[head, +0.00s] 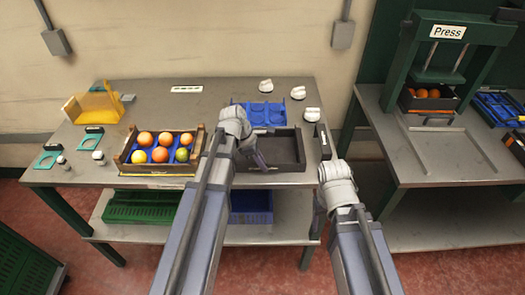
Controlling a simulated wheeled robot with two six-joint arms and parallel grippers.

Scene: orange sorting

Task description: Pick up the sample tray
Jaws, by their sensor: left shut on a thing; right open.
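No label marks the sample tray. A blue tray with round recesses (268,113) lies at the back of the table, partly behind my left wrist. In front of it is an empty dark tray (287,150). My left gripper (263,161) reaches down over the left front part of the dark tray and seems shut on its front wall, though the contact is small and partly hidden. My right arm comes up at the table's right edge; its gripper (323,142) is open and empty beside the dark tray, and its fingers show poorly.
A wooden crate of several oranges and other fruit (123,158) stands left of my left arm. White objects (298,93) lie at the back right. A yellow holder (95,104) and small green stands (46,160) are at the left. A press (440,50) stands on the right table.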

